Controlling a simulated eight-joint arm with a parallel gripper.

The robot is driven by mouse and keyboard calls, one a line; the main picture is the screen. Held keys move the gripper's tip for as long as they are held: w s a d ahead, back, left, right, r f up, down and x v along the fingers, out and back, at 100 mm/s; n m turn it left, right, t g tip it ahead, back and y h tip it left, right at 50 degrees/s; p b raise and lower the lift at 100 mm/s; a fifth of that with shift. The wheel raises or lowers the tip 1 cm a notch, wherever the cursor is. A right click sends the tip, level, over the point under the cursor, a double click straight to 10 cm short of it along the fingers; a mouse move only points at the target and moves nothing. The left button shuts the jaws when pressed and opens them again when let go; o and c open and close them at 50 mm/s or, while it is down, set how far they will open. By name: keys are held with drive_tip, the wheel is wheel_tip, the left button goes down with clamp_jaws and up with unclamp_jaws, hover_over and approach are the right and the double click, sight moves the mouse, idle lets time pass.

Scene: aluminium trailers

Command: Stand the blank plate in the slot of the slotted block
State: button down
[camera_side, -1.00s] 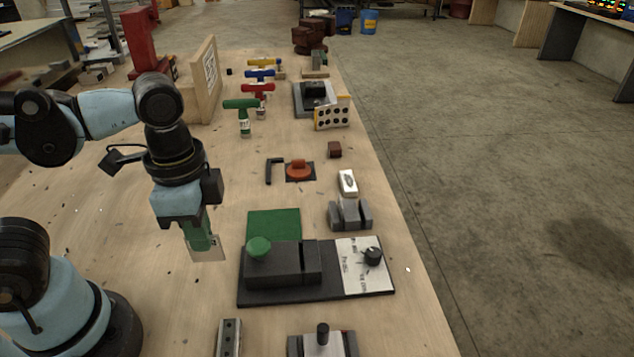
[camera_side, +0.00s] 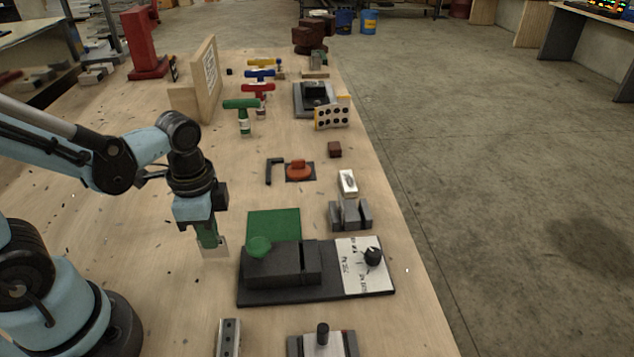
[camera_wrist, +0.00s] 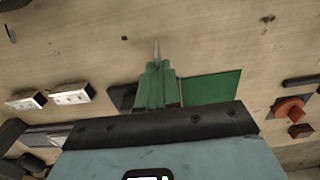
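My gripper (camera_side: 209,238) points down and is shut on the blank plate (camera_side: 215,249), a thin pale plate. The plate hangs below the green fingers, close to the tabletop. Whether it touches the table I cannot tell. In the wrist view the plate (camera_wrist: 157,50) shows edge-on beyond the fingers (camera_wrist: 158,85). The slotted block (camera_side: 282,265) appears to be the dark block on a black base, with a groove across its top towards its right end. It lies to the right of my gripper, apart from the plate. In the wrist view my fingers hide most of it.
A white label panel (camera_side: 350,265) with a black knob (camera_side: 373,256) is at the base's right. A green mat (camera_side: 274,224) lies behind. A grey fixture (camera_side: 350,213) stands behind right. The tabletop left of the block is clear.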

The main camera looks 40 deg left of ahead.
drive_tip(key=shift+f, duration=0.3)
drive_tip(key=shift+f, duration=0.15)
drive_tip(key=c, duration=1.3)
unclamp_jaws()
drive_tip(key=shift+c, duration=0.2)
drive_tip(key=shift+r, duration=6.05)
drive_tip(key=w+n+t, duration=0.1)
drive_tip(key=n+t, duration=0.1)
drive_tip(key=w+f+n+t, duration=0.1)
drive_tip(key=w+n+t, duration=0.1)
drive_tip(key=n, duration=0.1)
drive_tip(key=w+a+n+t, duration=0.1)
drive_tip(key=n+t, duration=0.1)
drive_tip(key=shift+w+f+n, duration=0.25)
drive_tip(key=shift+f+n, duration=0.05)
drive_tip(key=shift+f, duration=0.1)
drive_tip(key=shift+o, duration=0.5)
drive_tip(key=shift+w+r+n+t, duration=0.1)
drive_tip(key=shift+w+n+t, duration=0.3)
drive_tip(key=shift+n+t, duration=0.25)
